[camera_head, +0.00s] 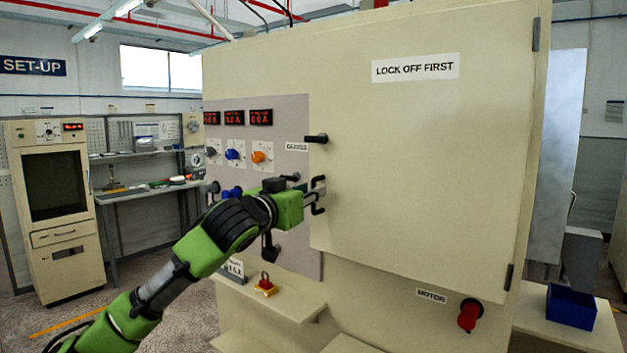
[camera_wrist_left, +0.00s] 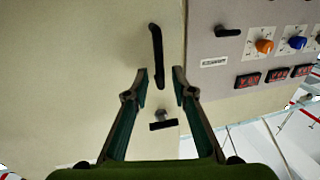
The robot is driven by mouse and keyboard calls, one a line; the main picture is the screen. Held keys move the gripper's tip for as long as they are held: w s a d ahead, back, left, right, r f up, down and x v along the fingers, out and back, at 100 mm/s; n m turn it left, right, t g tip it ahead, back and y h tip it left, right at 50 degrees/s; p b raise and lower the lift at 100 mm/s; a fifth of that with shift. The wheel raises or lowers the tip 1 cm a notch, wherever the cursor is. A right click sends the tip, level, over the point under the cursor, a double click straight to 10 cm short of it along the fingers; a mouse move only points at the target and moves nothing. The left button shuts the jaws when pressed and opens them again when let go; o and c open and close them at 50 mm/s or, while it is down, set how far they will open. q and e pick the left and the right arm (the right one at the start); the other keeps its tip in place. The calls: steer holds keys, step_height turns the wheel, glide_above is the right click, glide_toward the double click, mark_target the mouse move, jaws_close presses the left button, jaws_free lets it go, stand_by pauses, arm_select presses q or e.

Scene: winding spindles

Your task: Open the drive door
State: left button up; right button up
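The drive door (camera_head: 425,150) is the large cream panel with a "LOCK OFF FIRST" label, and it looks shut. Its hinges are on the right edge. A black latch lever (camera_head: 316,139) sits on its left edge, pointing sideways. Below it is a black upright pull handle (camera_head: 319,209), partly hidden by my left gripper (camera_head: 317,192). In the left wrist view, which looks upside down, the pull handle (camera_wrist_left: 156,55) lies just beyond and between the open fingertips (camera_wrist_left: 163,78). The T-shaped latch (camera_wrist_left: 163,121) shows between the fingers. I cannot tell whether the fingers touch the handle.
A control panel (camera_head: 290,112) with red displays and knobs is left of the door. A red-and-yellow switch (camera_head: 265,284) with a lock sits below my arm. A red motor plug (camera_head: 469,315) is below the door, and a blue bin (camera_head: 571,306) is at right.

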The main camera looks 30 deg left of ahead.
arm_select(q)
steer(key=shift+w+a, duration=0.2)
steer(key=shift+w, duration=1.1)
jaws_close()
